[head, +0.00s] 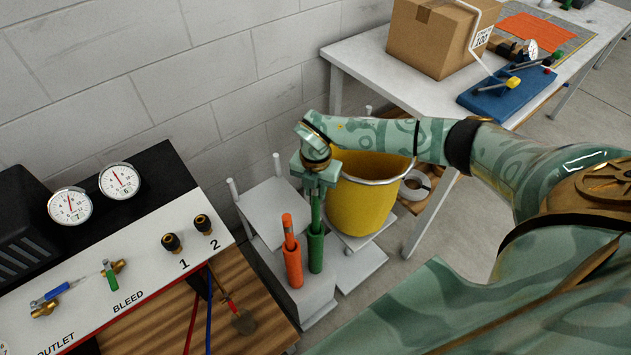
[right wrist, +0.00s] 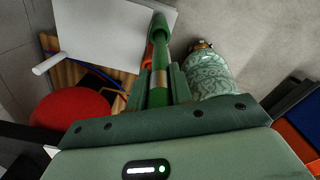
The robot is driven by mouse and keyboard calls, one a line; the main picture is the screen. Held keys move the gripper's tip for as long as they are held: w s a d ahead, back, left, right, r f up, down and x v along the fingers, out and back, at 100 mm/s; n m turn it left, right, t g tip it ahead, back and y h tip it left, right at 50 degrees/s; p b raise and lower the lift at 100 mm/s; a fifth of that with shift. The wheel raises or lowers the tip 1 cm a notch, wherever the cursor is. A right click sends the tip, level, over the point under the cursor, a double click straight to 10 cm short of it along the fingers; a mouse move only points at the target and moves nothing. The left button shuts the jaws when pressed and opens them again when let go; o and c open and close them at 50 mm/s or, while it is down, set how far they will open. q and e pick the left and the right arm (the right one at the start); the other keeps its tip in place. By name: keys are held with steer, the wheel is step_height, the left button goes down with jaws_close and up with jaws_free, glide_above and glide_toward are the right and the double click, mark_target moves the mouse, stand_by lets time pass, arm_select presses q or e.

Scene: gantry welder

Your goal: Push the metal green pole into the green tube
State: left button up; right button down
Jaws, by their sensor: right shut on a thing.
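The green metal pole (head: 316,212) stands nearly upright with its lower end at the mouth of the green tube (head: 316,252). How deep it sits inside is hard to tell. My right gripper (head: 318,182) is shut on the pole's upper part, above the tube. In the right wrist view the pole (right wrist: 158,88) runs between my fingers toward the green tube (right wrist: 161,24). My left gripper is not in view.
An orange tube (head: 293,266) with an orange pole (head: 288,228) stands just left of the green tube. A yellow bucket (head: 368,196) is close behind on the right. A gauge panel (head: 140,270) lies left; a white table (head: 362,60) stands behind.

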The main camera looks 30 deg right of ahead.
mark_target(316, 209)
steer(key=shift+f+b, duration=2.45)
steer(key=shift+f, duration=2.05)
steer(key=c, duration=1.2)
jaws_free()
steer(key=shift+o, duration=0.2)
steer(key=shift+r, duration=0.1)
step_height(316, 209, up, 16)
steer(key=p, duration=0.4)
steer(key=shift+r+p, duration=0.1)
steer(key=shift+p, duration=0.25)
